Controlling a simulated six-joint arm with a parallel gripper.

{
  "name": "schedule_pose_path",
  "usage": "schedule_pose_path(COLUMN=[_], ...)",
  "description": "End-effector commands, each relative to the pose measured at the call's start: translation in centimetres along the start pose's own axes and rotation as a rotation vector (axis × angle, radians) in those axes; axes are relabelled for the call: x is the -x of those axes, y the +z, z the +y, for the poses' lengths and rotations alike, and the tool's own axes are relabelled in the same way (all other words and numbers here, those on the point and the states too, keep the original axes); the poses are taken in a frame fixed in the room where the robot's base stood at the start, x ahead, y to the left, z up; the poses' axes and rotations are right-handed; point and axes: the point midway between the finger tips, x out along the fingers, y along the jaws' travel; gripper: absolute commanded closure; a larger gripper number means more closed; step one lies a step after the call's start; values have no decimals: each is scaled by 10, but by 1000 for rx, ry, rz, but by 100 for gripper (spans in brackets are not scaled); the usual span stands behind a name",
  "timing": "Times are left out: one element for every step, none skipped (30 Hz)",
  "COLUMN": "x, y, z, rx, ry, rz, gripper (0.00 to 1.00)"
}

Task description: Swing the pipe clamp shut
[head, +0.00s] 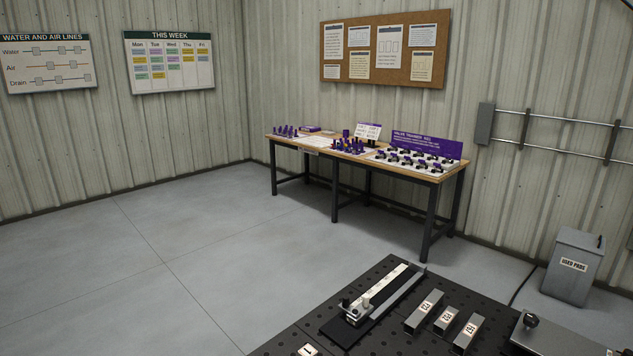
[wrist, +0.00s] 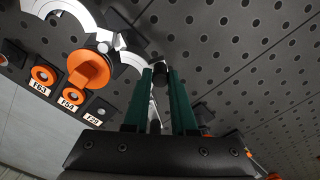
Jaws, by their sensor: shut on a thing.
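My gripper (wrist: 160,76) shows in the wrist view with two green fingers. It is shut on a small dark knob (wrist: 161,73) between the fingertips. White curved parts that look like the pipe clamp (wrist: 66,8) are at the upper left of that view. A second white curved piece (wrist: 131,42) runs toward the fingertips; whether it joins the dark knob I cannot tell. A large orange knob (wrist: 90,70) is beside these parts, left of my fingers. The clamp and my gripper cannot be made out in the head view.
In the wrist view a perforated dark plate (wrist: 240,60) is open on the right. Smaller orange rings (wrist: 42,74) sit above tags at the left. In the head view tagged grey blocks (head: 424,310) and a long rail fixture (head: 385,290) stand on the plate; a workbench (head: 340,158) is behind.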

Motion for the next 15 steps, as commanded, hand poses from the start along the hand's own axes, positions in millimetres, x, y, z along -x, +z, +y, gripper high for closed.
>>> schedule_pose_path(x=[0,0,0,0,0,0,0,0,0,0,0,0,0,0,0], y=[0,0,-1,-1,-2,-4,-5,-6,-9,-10,-12,-14,-15,-16,-16], z=[0,0,0,1,1,2,2,3,4,5,6,7,8,8,8], rx=[0,0,0,0,0,0,0,0,0,1,1,1,1,2,2], ry=[0,0,1,1,1,1,1,1,1,1,1,2,2,2,3], rz=[0,0,0,1,1,1,1,1,1,1,0,1,1,2,2], gripper=[100,100,100,100,100,100,100,100,100,100,100,100,100,100,100])
